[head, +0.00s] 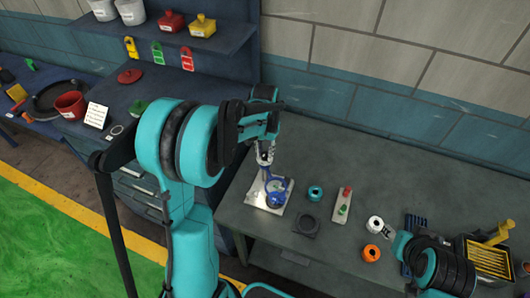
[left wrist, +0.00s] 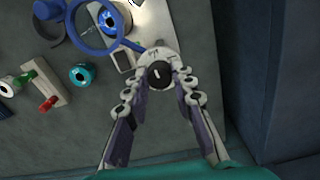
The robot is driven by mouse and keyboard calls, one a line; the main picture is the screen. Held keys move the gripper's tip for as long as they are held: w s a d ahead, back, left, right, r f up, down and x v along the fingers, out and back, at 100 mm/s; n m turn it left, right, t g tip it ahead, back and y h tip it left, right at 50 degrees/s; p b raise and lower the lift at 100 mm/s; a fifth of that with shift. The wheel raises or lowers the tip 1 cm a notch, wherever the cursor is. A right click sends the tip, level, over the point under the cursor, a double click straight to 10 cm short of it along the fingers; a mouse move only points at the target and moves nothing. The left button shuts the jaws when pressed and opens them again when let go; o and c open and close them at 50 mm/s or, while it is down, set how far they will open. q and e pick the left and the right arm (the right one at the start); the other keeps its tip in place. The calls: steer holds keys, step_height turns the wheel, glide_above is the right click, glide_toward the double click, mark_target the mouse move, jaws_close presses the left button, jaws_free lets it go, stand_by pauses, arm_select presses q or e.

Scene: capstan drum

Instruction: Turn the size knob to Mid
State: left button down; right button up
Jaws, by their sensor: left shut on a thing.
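The size knob (left wrist: 158,75) is a round black knob with a white mark, on a pale round dial (left wrist: 155,56) with dark marks too small to read. It belongs to a device on a pale plate (head: 254,197) with a blue ring (left wrist: 74,22). My left gripper (left wrist: 159,78) has its two fingers on either side of the knob, shut on it. In the head view the left gripper (head: 265,158) reaches down over the device, and the knob is hidden there. My right gripper (head: 387,235) is at the lower right, away from the device; its jaws are too small to judge.
On the grey bench (head: 330,258) stand a dark square block (head: 306,225), a teal ring (head: 315,192), a holder with red and green pegs (head: 343,205), a white spool (head: 375,223) and an orange spool (head: 371,253). A yellow-slotted tray (head: 488,260) is at right.

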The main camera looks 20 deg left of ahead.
mark_target(265, 155)
stand_by(0.5)
arm_select(q)
steer(key=c, duration=1.3)
jaws_free()
steer(key=shift+o, duration=0.2)
step_height(265, 155, up, 12)
steer(key=s+d+f+t+b, duration=0.3)
steer(key=s+f+b, duration=0.3)
steer(key=s, duration=0.2)
steer(key=s+d+f+t+b, duration=0.4)
steer(key=s+d+f+b, duration=0.1)
steer(key=s, duration=0.4)
steer(key=shift+s+f+n+b, duration=0.15)
steer(key=shift+f+n+b, duration=0.25)
steer(key=shift+f, duration=0.5)
